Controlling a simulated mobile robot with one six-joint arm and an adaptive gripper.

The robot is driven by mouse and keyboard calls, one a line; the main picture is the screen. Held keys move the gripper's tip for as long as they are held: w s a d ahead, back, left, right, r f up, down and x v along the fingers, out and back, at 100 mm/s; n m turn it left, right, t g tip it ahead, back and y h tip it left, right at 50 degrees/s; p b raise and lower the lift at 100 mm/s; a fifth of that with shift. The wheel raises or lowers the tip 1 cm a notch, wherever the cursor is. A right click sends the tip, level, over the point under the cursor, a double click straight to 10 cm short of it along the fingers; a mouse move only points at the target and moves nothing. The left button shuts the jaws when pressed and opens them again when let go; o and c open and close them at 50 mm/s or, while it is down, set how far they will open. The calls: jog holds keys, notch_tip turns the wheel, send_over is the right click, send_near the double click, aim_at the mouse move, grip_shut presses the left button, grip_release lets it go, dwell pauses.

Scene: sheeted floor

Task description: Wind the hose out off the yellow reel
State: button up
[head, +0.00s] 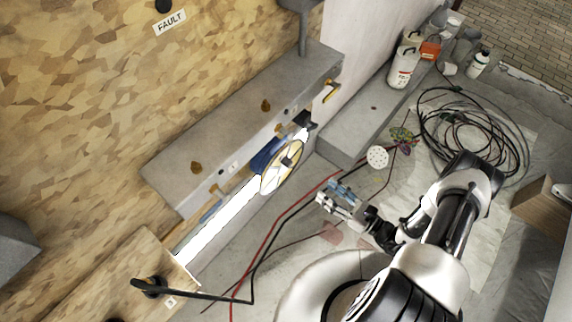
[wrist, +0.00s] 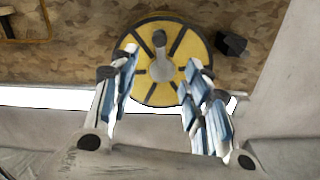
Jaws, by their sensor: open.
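The yellow reel (head: 281,168) is mounted upright under the grey wall shelf in the head view. In the wrist view the reel (wrist: 152,93) faces me, with a yellow rim, dark spokes, a pale hub and a grey knob (wrist: 159,38) near its top. My gripper (head: 332,195) is open and empty, out in front of the reel. In the wrist view its blue-padded fingers (wrist: 162,85) stand on either side of the reel's lower part; whether they touch it cannot be told, but the head view shows a gap. I cannot make out the hose on the reel.
The grey shelf (head: 240,125) overhangs the reel. A dark block (wrist: 232,43) sits right of the reel. Red and black cables (head: 262,245) cross the floor below my gripper. A black cable coil (head: 470,125) and a white canister (head: 402,68) stand farther right.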

aim_at(291, 165)
jog(key=b+x, duration=0.2)
jog(key=x, duration=1.5)
jog(key=shift+w+a+b, duration=0.1)
jog(key=shift+b, duration=0.3)
jog(key=shift+c, duration=0.6)
grip_shut()
